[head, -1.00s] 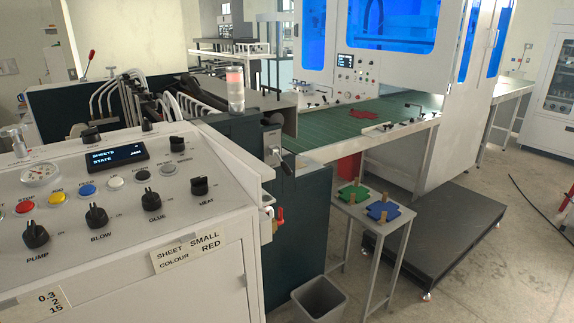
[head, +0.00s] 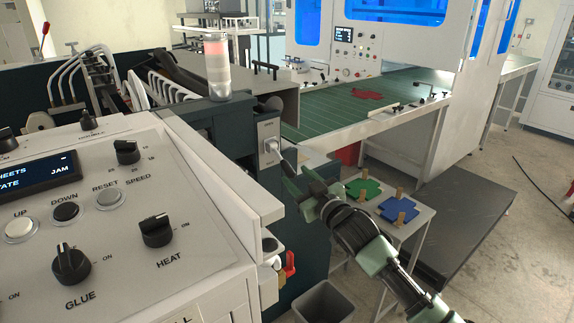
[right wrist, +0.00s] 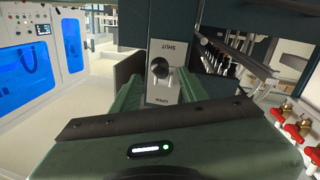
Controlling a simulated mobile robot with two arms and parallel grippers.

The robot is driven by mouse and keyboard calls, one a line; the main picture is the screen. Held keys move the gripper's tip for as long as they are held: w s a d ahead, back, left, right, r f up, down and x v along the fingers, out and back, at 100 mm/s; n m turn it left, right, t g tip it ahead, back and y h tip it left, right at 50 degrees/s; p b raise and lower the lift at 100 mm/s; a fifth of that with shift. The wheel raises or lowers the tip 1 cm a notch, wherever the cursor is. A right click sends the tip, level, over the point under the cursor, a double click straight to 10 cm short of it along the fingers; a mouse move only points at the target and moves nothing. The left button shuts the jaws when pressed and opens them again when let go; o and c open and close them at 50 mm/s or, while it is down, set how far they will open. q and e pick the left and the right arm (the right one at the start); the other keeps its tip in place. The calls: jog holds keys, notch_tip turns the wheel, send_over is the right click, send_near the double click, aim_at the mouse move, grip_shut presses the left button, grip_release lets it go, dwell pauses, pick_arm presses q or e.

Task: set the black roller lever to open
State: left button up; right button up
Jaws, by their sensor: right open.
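The roller lever (head: 273,146) sits on a pale plate (head: 268,131) on the dark machine side, left of centre in the head view. Its arm slants down to the right. My right gripper (head: 303,187) is open and empty, just in front of the lever. In the right wrist view its green fingers (right wrist: 160,98) stand apart at either side of the plate. My left gripper is not in view.
The control panel (head: 130,215) with knobs and buttons fills the left front; its display reads JAM. A red-handled valve (head: 289,263) is below the lever. A small table (head: 418,214) with green and blue pieces and a grey bin (head: 322,303) stand near my right arm.

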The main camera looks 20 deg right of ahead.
aim_at(292, 173)
jog(key=shift+w+a+r, duration=0.15)
jog(key=shift+w+a, duration=0.05)
jog(key=shift+w, duration=0.4)
jog(key=shift+w+a+r, duration=0.1)
jog(key=shift+w+a, duration=0.05)
jog(key=shift+w, duration=0.45)
jog(key=w, duration=0.2)
jog(key=shift+w+a+f+p, duration=0.2)
jog(key=shift+w+f+p, duration=0.1)
jog(key=shift+p, duration=0.1)
jog(key=shift+w+a, duration=0.1)
jog(key=shift+w, duration=0.4)
jog(key=c, duration=0.8)
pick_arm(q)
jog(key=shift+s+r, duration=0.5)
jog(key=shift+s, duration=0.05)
pick_arm(e)
grip_shut()
